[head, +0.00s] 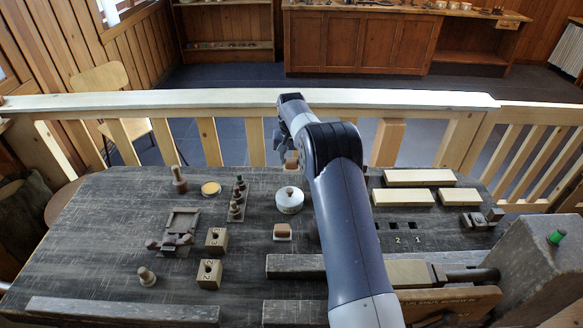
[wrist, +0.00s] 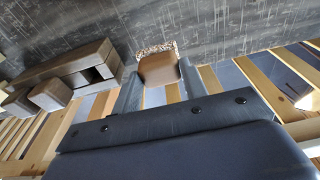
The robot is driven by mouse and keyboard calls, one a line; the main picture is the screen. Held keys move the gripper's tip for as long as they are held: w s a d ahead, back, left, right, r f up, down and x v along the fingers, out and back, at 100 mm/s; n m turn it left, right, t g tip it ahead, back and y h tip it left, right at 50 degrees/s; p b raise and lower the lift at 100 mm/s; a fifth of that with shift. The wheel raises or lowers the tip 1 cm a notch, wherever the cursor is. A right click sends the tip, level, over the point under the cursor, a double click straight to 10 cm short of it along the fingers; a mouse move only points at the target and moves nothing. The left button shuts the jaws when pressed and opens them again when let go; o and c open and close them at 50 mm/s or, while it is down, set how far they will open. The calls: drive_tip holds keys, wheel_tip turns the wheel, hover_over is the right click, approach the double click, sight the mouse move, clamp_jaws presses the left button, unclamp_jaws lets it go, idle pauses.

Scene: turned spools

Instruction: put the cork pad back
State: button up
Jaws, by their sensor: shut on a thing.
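The cork pad (wrist: 157,48) shows in the wrist view as a speckled layer on a brown block (wrist: 160,70). My gripper (wrist: 158,80) is shut on the brown block, one finger on each side, and the speckled face points away from the palm. In the head view my gripper (head: 290,150) is over the far side of the dark table, near the pale rail. A similar brown block with a whitish base (head: 283,231) sits on the table nearer me.
A white round tin (head: 289,202) stands between. To the left are a row of small turned pieces (head: 237,205), a yellow disc (head: 211,189), two numbered wooden blocks (head: 216,240) and a grey fixture (head: 178,230). Pale boards (head: 417,177) lie right. Bare table (head: 110,230) shows at left.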

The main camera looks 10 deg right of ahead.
sight(291, 168)
drive_tip(key=shift+f+p, duration=0.35)
drive_tip(key=shift+f, duration=1.9)
drive_tip(key=shift+f, duration=0.2)
drive_tip(key=o, duration=0.9)
drive_tip(key=shift+r, duration=0.1)
drive_tip(key=shift+o, duration=0.2)
drive_tip(key=r, duration=0.4)
drive_tip(key=s+r+b, duration=0.1)
drive_tip(key=r, duration=0.3)
drive_tip(key=r+b, duration=0.1)
drive_tip(key=r, duration=0.3)
drive_tip(key=shift+s+a+r, duration=0.1)
drive_tip(key=shift+s+a, duration=0.05)
drive_tip(key=shift+s, duration=0.05)
